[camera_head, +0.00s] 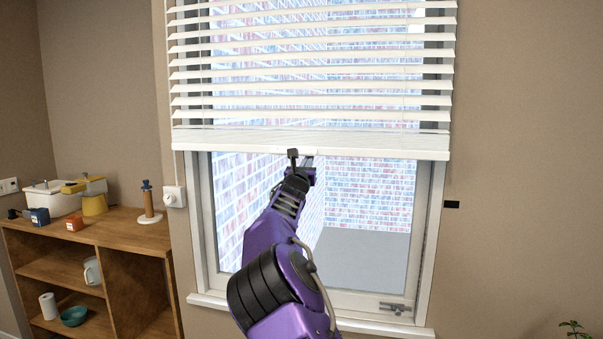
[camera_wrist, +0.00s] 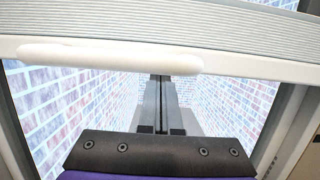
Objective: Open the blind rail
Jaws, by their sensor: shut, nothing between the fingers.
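The white blind has a straight bottom rail (camera_head: 400,152) that hangs about halfway down the window. In the wrist view the rail (camera_wrist: 250,65) crosses the upper part of the picture, with a rounded white handle (camera_wrist: 100,57) on its front. My gripper (camera_head: 309,160) is at the middle of the rail, near its lower edge. In the wrist view its dark fingers (camera_wrist: 160,80) are together, with nothing between them. Their tips appear just under the handle's right part. I cannot tell whether they touch it.
Closely stacked slats (camera_head: 300,138) lie above the rail, with spaced slats higher up. The window frame (camera_head: 432,235) and sill surround the glass below. A wooden shelf (camera_head: 110,232) with small items stands at the left. A small control box (camera_head: 174,196) is on the wall.

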